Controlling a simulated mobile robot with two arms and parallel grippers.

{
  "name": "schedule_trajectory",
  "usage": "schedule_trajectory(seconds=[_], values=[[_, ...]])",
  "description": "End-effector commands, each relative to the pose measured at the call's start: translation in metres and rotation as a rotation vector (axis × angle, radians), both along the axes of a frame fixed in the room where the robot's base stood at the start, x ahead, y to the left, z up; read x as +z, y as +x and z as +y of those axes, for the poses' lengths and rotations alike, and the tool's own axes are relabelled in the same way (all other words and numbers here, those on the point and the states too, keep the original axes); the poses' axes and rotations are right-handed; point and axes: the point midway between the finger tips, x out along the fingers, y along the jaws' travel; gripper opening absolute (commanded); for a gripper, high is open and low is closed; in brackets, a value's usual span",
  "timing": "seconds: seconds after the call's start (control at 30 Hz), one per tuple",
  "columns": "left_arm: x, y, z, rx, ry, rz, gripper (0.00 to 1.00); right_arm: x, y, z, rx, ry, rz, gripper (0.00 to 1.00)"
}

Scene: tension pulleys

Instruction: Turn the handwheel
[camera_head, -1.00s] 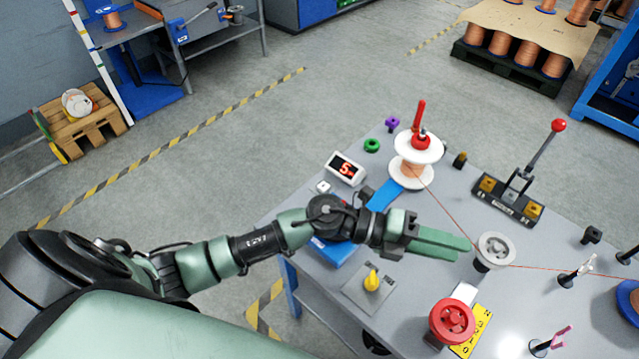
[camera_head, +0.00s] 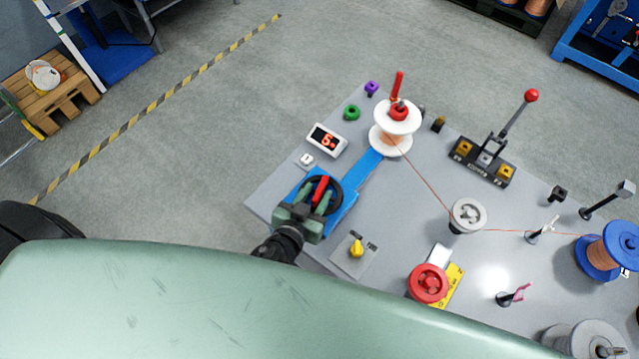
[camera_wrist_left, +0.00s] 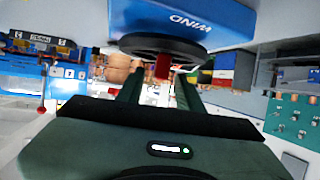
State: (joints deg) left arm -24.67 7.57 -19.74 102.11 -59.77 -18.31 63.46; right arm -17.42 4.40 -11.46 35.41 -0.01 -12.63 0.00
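A black handwheel (camera_head: 337,184) with an upright red handle (camera_head: 320,188) sits on a blue unit at the table's left end. In the left wrist view, the wheel (camera_wrist_left: 160,48) is seen edge-on under a blue cover marked WIND, and its red handle (camera_wrist_left: 162,67) points toward the gripper. My left gripper (camera_head: 314,196) is at the wheel, its green fingers on either side of the red handle. In the wrist view the fingers (camera_wrist_left: 159,90) stand apart with a visible gap around the handle; contact is unclear. My right gripper is not in view.
A display (camera_head: 327,139) and a white spool (camera_head: 394,128) stand beyond the wheel. A copper wire runs across the table. A red-knobbed lever (camera_head: 531,96) stands further back.

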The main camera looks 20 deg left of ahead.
Motion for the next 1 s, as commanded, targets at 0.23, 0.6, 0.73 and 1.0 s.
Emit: schedule_trajectory(seconds=[0.23, 0.6, 0.73, 1.0], values=[[-0.009, 0.024, -0.003, -0.003, 0.001, -0.001, 0.36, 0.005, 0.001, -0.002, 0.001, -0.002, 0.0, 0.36], [-0.011, 0.026, -0.003, -0.004, 0.001, -0.001, 0.17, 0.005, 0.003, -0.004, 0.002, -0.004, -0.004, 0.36], [-0.011, 0.026, -0.003, -0.004, 0.001, -0.001, 0.0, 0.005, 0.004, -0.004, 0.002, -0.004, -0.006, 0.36], [-0.01, 0.026, -0.003, -0.023, 0.003, -0.002, 0.0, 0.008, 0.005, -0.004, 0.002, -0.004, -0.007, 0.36]])
